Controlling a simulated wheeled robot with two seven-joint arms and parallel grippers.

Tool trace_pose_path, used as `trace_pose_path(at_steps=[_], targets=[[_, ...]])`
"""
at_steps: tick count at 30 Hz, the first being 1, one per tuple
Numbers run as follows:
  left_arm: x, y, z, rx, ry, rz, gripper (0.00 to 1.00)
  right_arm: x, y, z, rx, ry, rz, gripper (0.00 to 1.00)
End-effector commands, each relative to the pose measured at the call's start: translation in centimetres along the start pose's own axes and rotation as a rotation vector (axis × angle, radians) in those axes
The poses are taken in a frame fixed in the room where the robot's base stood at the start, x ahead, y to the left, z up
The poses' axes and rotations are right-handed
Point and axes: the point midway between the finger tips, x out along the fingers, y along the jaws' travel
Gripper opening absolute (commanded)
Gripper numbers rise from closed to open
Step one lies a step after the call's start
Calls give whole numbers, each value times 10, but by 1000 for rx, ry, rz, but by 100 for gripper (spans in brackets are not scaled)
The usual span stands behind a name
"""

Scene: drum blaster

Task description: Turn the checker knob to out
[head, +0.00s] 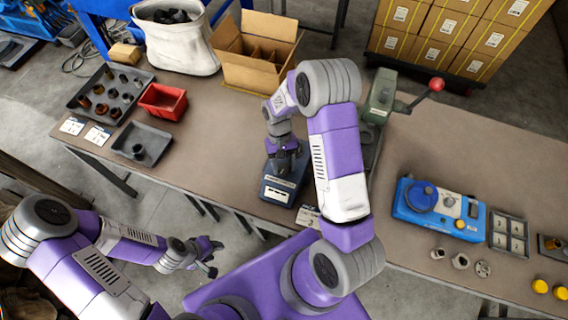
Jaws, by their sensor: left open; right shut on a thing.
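A small dark blue box with white labels (279,194), which looks like the checker, stands at the front edge of the table, left of centre. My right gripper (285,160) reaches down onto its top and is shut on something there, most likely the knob. The gripper hides the knob, so its setting cannot be read. My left gripper (211,257) is open and empty, low in front of the table and away from the box.
A green press with a red-balled lever (381,97) stands right of my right arm. A blue machine (440,208) and grey divided tray (509,235) are further right. A red bin (163,101), parts tray (111,93) and open carton (255,72) are at the left and back.

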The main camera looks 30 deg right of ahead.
Motion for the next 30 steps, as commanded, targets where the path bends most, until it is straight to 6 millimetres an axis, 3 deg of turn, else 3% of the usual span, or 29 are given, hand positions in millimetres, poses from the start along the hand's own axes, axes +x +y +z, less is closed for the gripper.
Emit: trace_pose_path(at_steps=[12, 29, 30], targets=[[0, 0, 0, 0, 0, 0, 43, 0, -1, 0, -175, 0, 73, 18], [0, 0, 0, 0, 0, 0, 43, 0, -2, 0, -200, 0, 82, 18], [0, 0, 0, 0, 0, 0, 43, 0, -2, 0, -200, 0, 82, 54]])
